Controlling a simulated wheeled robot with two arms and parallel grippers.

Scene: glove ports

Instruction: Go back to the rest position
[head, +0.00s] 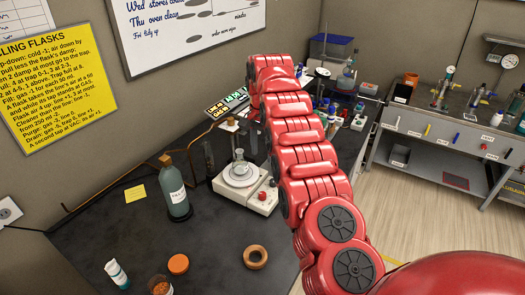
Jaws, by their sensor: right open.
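My right arm, red with dark round joint caps, reaches from the lower right over the bench toward the back wall. My right gripper (253,112) is at the arm's far end, mostly hidden by the arm; a little of it shows above the glassware. I see nothing held in it, but its fingers are hard to make out. My left gripper and left arm are not in view.
The dark bench (130,232) holds a green-grey bottle (174,188), a white hotplate (243,193) with glassware, a cork ring (255,257), an orange lid (178,264) and a tube (117,274). Several bottles stand behind my arm. A second bench (440,142) stands right; floor between is clear.

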